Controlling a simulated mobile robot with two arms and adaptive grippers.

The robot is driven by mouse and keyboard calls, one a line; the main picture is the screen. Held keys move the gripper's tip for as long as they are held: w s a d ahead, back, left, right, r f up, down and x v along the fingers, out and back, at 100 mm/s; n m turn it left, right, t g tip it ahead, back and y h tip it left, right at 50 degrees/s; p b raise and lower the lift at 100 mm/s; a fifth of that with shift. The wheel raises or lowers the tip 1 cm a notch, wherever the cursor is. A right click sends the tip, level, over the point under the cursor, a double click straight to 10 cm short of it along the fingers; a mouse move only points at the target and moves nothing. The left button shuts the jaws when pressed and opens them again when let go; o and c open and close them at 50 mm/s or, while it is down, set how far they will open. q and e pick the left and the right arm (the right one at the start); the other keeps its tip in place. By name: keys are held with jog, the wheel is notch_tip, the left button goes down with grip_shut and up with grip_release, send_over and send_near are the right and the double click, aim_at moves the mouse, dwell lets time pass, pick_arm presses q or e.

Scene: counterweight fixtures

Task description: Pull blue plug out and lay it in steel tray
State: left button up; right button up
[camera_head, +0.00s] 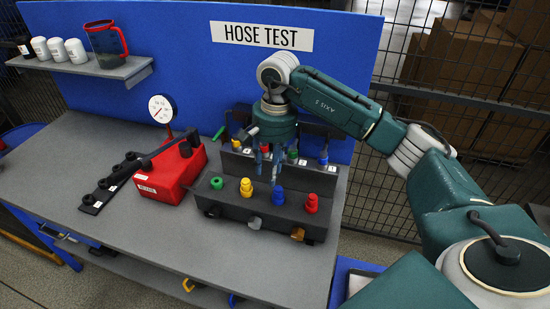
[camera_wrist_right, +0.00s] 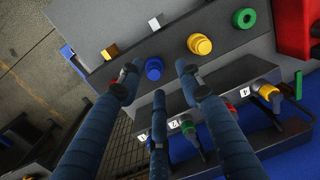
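The blue plug (camera_head: 278,197) stands in the top of the dark block (camera_head: 225,197) on the bench, between a yellow and a red one. In the right wrist view the blue plug (camera_wrist_right: 154,68) shows between my spread fingertips. My right gripper (camera_head: 267,173) is above and slightly behind the plug, pointing down. Its fingers are apart and empty in the right wrist view (camera_wrist_right: 158,76); I cannot tell whether they touch the plug. A pale tray-like thing (camera_head: 358,283) shows at the lower right, mostly hidden by my arm; I cannot tell if it is the steel tray. My left gripper is out of view.
Yellow (camera_head: 246,187), green (camera_head: 217,183) and red (camera_head: 312,204) fittings stand on the same block. A rear row has numbered tags and coloured parts. A red box (camera_head: 165,178) with a gauge (camera_head: 161,108) is at the left.

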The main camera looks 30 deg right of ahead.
aim_at(278, 188)
jog(key=d, duration=0.1)
jog(key=d+h, duration=0.1)
jog(key=shift+d+r, duration=0.3)
jog(key=shift+r, duration=0.05)
jog(key=shift+s+f, duration=0.1)
jog(key=shift+f, duration=0.05)
notch_tip(278, 188, down, 10)
jog(key=b, duration=0.7)
jog(key=shift+r, duration=0.2)
grip_shut()
